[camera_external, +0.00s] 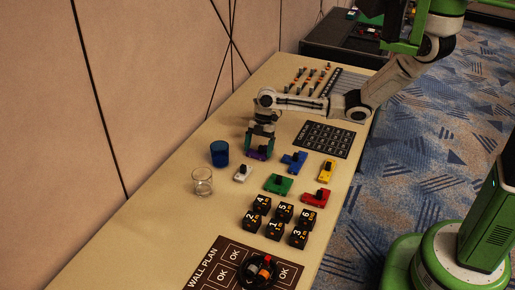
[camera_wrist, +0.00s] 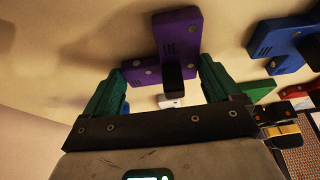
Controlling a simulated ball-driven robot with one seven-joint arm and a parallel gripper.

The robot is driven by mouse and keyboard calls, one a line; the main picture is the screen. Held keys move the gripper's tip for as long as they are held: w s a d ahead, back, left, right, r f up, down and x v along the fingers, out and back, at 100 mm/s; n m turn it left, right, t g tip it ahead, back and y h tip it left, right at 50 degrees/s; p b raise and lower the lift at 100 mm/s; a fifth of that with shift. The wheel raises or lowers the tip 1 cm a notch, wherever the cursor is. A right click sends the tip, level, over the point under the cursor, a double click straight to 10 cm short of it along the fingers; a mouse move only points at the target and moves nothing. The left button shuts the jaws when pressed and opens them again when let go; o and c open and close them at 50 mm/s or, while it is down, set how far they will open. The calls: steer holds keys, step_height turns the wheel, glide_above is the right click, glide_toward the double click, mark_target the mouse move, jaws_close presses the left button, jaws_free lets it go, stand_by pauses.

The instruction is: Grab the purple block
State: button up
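The purple block (camera_external: 256,155) lies on the table under my gripper (camera_external: 261,147) in the external view. In the wrist view the purple block (camera_wrist: 177,37) is T-shaped, with a black knob standing on it. The two green fingers of my gripper (camera_wrist: 160,68) are spread wide, one on each side of the knob, with visible gaps. They hold nothing. Whether the fingertips touch the block's top cannot be told.
A white block (camera_external: 242,173) and a blue block (camera_external: 294,162) lie close to the purple one. A blue cup (camera_external: 219,153) and a clear glass (camera_external: 202,181) stand to its left. Green (camera_external: 278,184), yellow (camera_external: 326,171) and red (camera_external: 316,198) blocks lie nearer the front.

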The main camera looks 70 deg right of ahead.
mark_target(256, 154)
steer(key=c, duration=0.5)
steer(key=shift+o, duration=0.2)
steer(key=shift+r, duration=0.15)
steer(key=shift+r, duration=0.2)
step_height(256, 154, up, 2)
steer(key=shift+r, duration=0.15)
steer(key=s+r+p, duration=0.4)
steer(key=s+r, duration=0.6)
steer(key=s, duration=0.4)
steer(key=shift+d, duration=0.35)
